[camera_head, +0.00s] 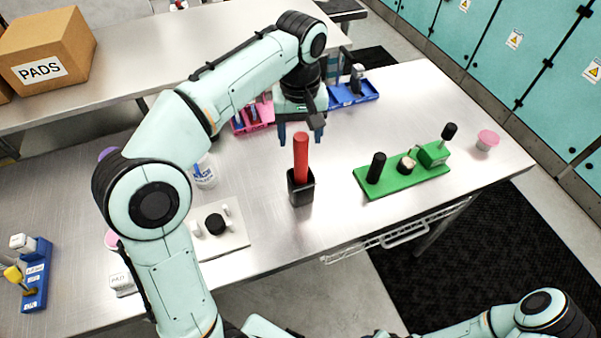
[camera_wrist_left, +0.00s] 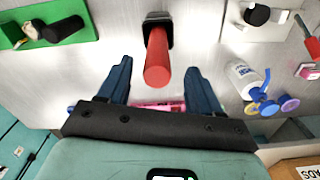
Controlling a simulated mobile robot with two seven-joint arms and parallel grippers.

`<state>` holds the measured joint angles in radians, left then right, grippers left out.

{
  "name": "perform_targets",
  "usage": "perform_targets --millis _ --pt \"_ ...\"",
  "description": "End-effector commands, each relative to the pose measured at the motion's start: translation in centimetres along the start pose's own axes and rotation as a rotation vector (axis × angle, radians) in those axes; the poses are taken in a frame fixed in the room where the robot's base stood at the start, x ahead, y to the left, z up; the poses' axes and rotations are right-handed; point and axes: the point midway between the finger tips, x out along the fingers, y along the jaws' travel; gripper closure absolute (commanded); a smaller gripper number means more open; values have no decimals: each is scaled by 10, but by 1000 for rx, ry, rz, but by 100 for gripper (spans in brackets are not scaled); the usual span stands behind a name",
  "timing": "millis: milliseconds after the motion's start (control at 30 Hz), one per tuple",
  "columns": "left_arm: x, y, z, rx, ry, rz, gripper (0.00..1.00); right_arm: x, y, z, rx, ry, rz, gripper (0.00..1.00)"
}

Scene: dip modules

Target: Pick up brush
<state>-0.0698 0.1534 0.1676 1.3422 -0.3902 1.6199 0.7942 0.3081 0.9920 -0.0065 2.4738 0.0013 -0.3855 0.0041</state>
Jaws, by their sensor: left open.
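The brush shows as a thick red handle (camera_head: 301,157) standing upright in a black square holder (camera_head: 300,189) on the metal table. Its lower end is hidden inside the holder. In the left wrist view the red handle (camera_wrist_left: 157,60) points toward the camera, between the finger lines, with the black holder (camera_wrist_left: 158,20) behind it. My left gripper (camera_head: 301,138) is open, with its blue fingertips just above and behind the handle's top in the head view. I cannot tell whether it touches the handle. My right gripper is out of view; only part of the right arm shows at lower right.
A green stand (camera_head: 402,182) with black-topped parts sits right of the holder, and a pink cup (camera_head: 487,140) beyond it. Pink (camera_head: 254,119) and blue (camera_head: 352,93) trays lie behind. A white plate (camera_head: 218,235) and a white bottle (camera_head: 204,171) are at left.

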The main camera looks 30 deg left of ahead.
Motion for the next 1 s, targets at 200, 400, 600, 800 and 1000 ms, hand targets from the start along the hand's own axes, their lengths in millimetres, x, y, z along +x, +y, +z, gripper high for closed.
perform_targets --millis 200,400,600,800,1000 --pt "18 0 0 0 0 0 35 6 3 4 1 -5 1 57" --pt "46 0 1 1 -2 -2 35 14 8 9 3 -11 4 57" --pt "67 1 0 1 0 0 35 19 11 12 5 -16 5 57" --pt "67 1 0 1 2 1 35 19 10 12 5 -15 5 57" --pt "67 1 0 1 2 1 84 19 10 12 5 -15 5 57"
